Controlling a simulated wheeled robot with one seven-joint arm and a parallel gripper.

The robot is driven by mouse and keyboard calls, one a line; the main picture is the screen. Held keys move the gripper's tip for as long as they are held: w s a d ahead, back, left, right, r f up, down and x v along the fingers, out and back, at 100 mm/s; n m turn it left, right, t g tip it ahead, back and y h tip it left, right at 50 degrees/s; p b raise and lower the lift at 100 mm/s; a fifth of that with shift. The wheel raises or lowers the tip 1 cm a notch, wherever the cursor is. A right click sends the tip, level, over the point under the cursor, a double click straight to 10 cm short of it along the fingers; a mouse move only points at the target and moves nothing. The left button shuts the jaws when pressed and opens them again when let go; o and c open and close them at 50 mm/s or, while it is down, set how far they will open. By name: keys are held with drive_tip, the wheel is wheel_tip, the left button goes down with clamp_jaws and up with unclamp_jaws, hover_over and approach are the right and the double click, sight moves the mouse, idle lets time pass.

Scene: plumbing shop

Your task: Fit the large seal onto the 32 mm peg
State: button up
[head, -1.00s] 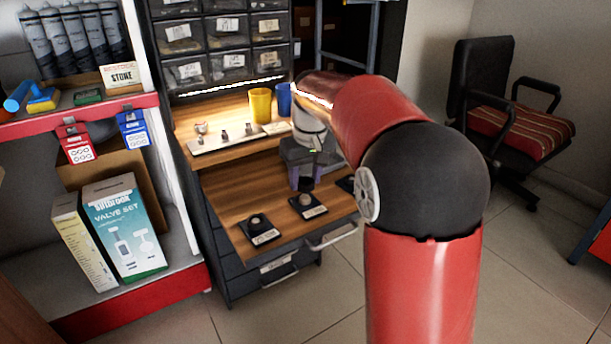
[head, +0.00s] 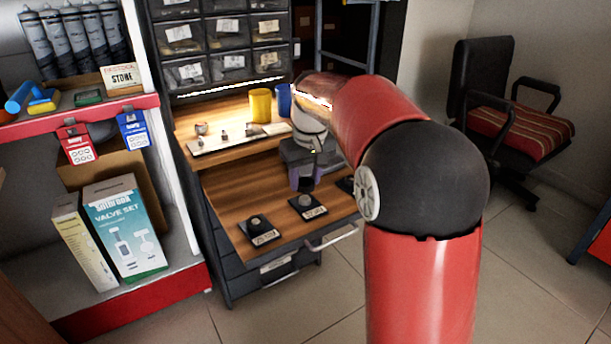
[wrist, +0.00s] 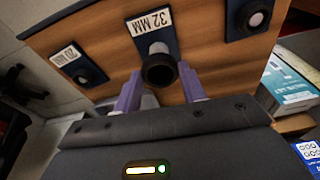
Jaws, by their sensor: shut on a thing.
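The large seal (wrist: 159,72), a thick black ring, is gripped between the two purple fingers of my gripper (wrist: 160,82). In the head view, my gripper (head: 304,180) is above the middle plate in the drawer, and the seal is a small dark shape at the fingertips. The 32 mm peg (wrist: 158,48) stands on a dark plate labelled 32 MM. Its pale top shows just beyond the seal's rim in the wrist view. The seal appears above the peg and not around it, though the exact gap is hard to judge.
A peg on a plate labelled 20 MM (wrist: 78,66) and another peg (wrist: 256,19) stand on either side. The wooden drawer top (head: 235,200) is otherwise clear. Behind it are a pale strip with small parts (head: 222,138), a yellow cup (head: 260,105) and a blue cup (head: 284,98).

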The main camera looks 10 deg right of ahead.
sight(309, 187)
drive_tip(key=o, duration=0.7)
drive_tip(key=shift+c, duration=0.2)
wheel_tip(309, 187, up, 11)
drive_tip(key=s+p, duration=0.1)
drive_tip(key=p, duration=0.6)
drive_tip(key=shift+s+d, duration=0.2)
drive_tip(key=shift+s, duration=0.1)
